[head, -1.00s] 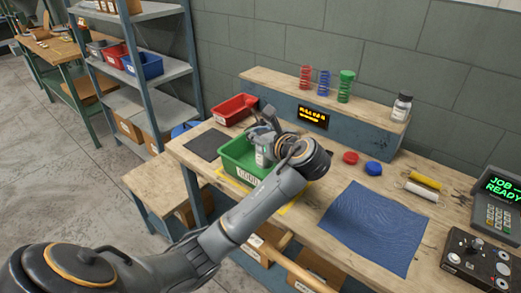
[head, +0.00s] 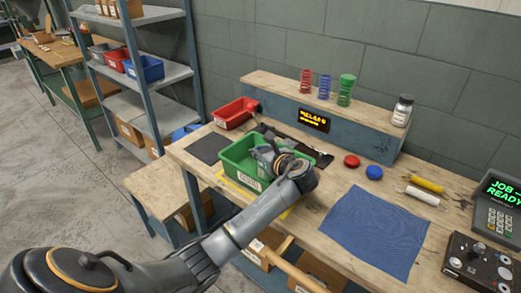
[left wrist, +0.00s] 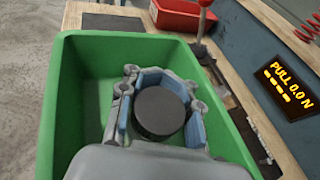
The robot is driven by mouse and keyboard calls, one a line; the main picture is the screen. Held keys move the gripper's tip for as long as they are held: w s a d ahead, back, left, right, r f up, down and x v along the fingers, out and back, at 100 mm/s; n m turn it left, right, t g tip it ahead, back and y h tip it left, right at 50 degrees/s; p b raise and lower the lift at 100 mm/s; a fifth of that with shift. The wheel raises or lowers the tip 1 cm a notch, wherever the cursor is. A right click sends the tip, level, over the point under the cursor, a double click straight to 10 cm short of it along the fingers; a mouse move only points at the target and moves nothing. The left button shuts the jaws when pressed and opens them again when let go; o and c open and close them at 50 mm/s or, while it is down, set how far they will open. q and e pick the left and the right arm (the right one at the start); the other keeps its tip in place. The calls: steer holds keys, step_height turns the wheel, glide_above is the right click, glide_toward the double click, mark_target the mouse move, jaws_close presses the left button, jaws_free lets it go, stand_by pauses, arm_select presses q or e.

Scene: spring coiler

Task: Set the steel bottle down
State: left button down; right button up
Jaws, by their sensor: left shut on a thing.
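My left gripper (head: 266,155) reaches down inside the green bin (head: 232,172) on the workbench. In the left wrist view, its blue-padded fingers (left wrist: 160,104) are closed around the steel bottle, whose round dark top (left wrist: 160,111) faces the camera. The bottle's body is hidden below its top, so I cannot tell whether it touches the bin floor. The green bin's walls (left wrist: 62,110) surround the fingers, and bare floor shows to the left of the bottle. My right gripper is not in view.
A red bin (head: 234,113) and a dark mat (head: 207,148) lie beyond the green bin. A similar capped bottle (head: 402,112) stands on the raised shelf with coloured springs (head: 324,87). Red (head: 352,161) and blue (head: 374,172) round pieces and a blue cloth (head: 376,228) lie to the right.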

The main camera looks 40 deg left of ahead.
arm_select(q)
steer(key=c, duration=0.9)
jaws_free()
steer(key=shift+f, duration=0.1)
steer(key=shift+c, duration=0.2)
steer(key=v, duration=1.2)
